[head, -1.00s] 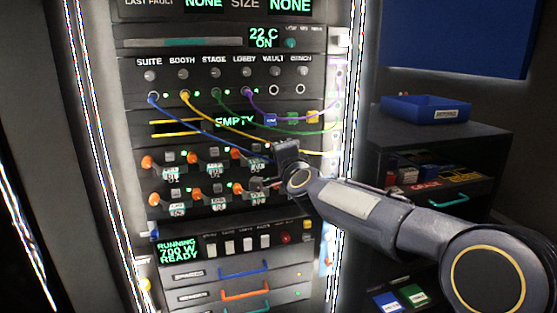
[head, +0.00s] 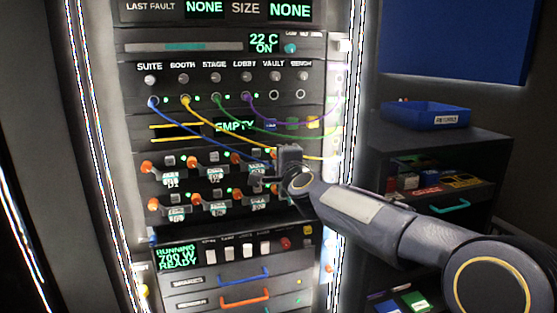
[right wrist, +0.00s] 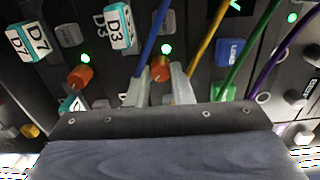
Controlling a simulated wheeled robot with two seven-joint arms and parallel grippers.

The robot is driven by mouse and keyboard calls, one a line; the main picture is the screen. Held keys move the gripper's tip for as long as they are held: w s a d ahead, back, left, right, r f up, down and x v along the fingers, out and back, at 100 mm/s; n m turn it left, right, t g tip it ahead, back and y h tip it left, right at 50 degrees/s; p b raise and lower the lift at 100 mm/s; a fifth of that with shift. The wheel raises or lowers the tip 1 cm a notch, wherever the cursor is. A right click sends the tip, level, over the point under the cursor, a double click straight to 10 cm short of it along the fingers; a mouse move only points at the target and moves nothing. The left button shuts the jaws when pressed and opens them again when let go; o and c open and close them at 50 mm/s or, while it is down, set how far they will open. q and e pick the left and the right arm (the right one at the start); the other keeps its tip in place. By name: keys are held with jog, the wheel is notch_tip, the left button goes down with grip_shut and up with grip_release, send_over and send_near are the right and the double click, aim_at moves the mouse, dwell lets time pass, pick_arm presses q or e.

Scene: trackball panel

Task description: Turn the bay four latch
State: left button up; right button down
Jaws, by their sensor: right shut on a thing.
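The bay four latch (right wrist: 159,73) is an orange knob in the right wrist view, beside the bay labelled D3 (right wrist: 118,28). My right gripper (head: 262,178) reaches the rack from the right; in the right wrist view its two pale fingers (right wrist: 162,83) stand on either side of this knob and are shut on it. A green light shows just above the knob. In the head view the gripper hides the latch. My left gripper is not in view.
Another orange latch (right wrist: 80,77) is close by, near bay D7 (right wrist: 30,40). Blue, yellow, green and purple cables (head: 218,112) hang across the rack front near the gripper. A cabinet with a blue tray (head: 425,115) stands at the right.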

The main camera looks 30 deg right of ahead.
jog(key=c, duration=1.3)
grip_release()
jog(key=v, duration=0.8)
jog(key=shift+p, duration=0.3)
